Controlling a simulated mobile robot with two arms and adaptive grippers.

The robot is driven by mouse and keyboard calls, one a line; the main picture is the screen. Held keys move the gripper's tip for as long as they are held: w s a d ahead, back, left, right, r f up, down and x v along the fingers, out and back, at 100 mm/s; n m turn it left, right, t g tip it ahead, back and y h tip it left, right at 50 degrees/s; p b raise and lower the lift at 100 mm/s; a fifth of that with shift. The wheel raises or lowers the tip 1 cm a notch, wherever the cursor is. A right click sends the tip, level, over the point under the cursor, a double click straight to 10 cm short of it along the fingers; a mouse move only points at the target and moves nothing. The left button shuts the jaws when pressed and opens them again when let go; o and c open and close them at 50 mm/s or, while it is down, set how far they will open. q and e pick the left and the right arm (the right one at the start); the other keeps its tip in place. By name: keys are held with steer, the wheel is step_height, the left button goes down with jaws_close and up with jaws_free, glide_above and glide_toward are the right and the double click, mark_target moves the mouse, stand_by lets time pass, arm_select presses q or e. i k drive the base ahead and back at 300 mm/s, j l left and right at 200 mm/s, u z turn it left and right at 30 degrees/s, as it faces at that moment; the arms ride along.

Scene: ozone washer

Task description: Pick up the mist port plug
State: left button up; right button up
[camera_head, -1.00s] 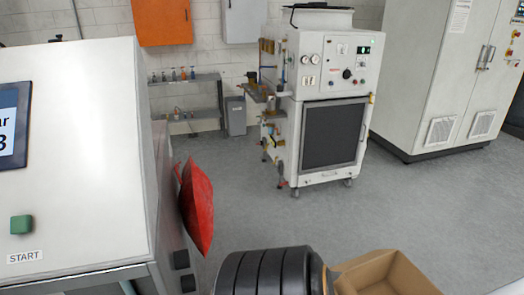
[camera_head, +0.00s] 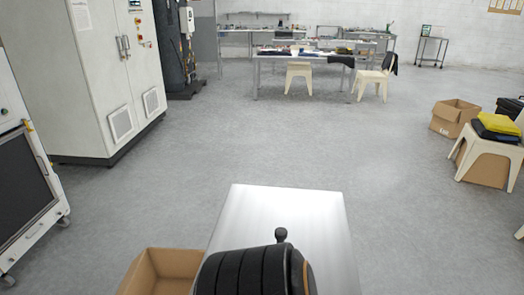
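A small dark knob-shaped piece (camera_head: 281,235) shows on a bright metal-topped table (camera_head: 315,215) at the bottom middle of the head view. It has a rounded top on a short stem. It may be the mist port plug, but it is too small to be sure. A black ribbed shape at the bottom edge, possibly part of me, covers the near left part of the tabletop. Neither of my grippers is in view.
An open cardboard box (camera_head: 165,270) is left of the table. A white cabinet (camera_head: 85,80) and dark-fronted machine (camera_head: 22,165) stand left. A cluttered workbench (camera_head: 305,57) and chairs are behind. A stool (camera_head: 490,150) and another box (camera_head: 455,117) stand right. The middle floor is clear.

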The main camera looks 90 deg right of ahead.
mark_target(281, 234)
steer(key=z, duration=2.85)
